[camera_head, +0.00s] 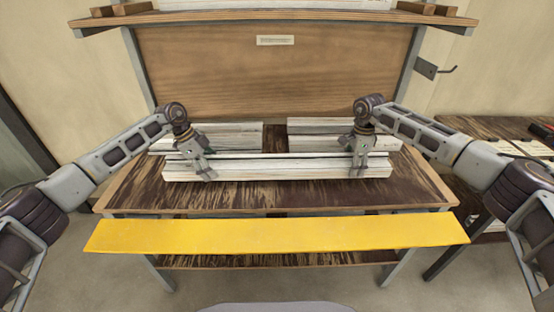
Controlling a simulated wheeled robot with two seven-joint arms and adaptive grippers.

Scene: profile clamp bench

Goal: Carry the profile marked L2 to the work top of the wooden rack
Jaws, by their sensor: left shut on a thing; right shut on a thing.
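A long pale profile (275,168) lies lengthwise across the wooden rack's dark work top (270,197), or just above it; I cannot tell if it touches. No L2 mark is readable on it. My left gripper (204,172) is shut on the profile near its left end. My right gripper (359,168) is shut on it near its right end. The profile looks level. Behind it are more pale profiles, one at the back left (235,136) and one at the back right (314,126), partly hidden by my grippers and the front profile.
A yellow board (275,235) spans the front, below the work top's edge. An upper shelf (270,17) overhangs the back panel (270,75). A hook (447,70) sticks out at the right post. Another dark table (490,128) stands at right. The front of the work top is clear.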

